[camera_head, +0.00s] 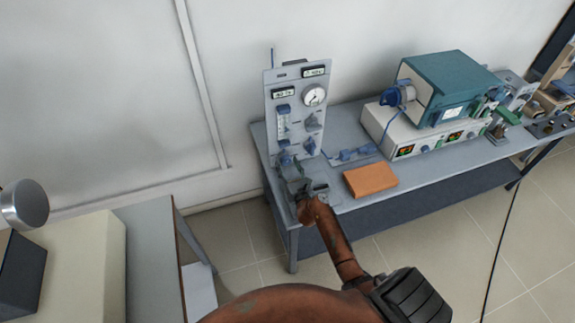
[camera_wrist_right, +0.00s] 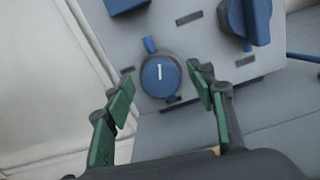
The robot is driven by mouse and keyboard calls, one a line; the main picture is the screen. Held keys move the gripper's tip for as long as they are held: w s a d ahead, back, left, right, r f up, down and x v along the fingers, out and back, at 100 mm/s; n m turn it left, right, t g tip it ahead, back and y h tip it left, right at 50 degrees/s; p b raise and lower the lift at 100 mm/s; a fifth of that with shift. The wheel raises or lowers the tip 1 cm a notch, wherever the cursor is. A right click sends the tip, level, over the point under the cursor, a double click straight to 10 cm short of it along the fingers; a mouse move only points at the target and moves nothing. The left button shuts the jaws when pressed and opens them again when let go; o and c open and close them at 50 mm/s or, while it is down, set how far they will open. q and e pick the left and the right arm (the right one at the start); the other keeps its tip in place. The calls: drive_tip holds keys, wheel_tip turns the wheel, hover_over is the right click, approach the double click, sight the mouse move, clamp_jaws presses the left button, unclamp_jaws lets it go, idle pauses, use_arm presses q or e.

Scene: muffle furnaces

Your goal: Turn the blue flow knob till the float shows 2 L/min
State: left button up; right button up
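The grey gas panel (camera_head: 298,100) stands upright at the left end of the bench. It bears a flow tube (camera_head: 283,123) with a blue top; the float is too small to read. The round blue flow knob (camera_head: 285,159) is low on the panel, below the tube. In the right wrist view the flow knob (camera_wrist_right: 160,76) faces me with a near-upright white mark. My right gripper (camera_head: 301,184) is open, just in front of the panel's lower edge. Its green-padded fingers point at the knob, one to each side in the picture; contact cannot be told. My left gripper is out of view.
A larger blue knob (camera_wrist_right: 248,20) sits right of the flow knob. A round gauge (camera_head: 313,95) is higher on the panel. An orange block (camera_head: 370,180) lies on the bench (camera_head: 345,128). A teal-topped furnace (camera_head: 450,85) stands to the right.

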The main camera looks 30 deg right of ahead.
drive_tip(key=v, duration=1.2)
idle(1.3)
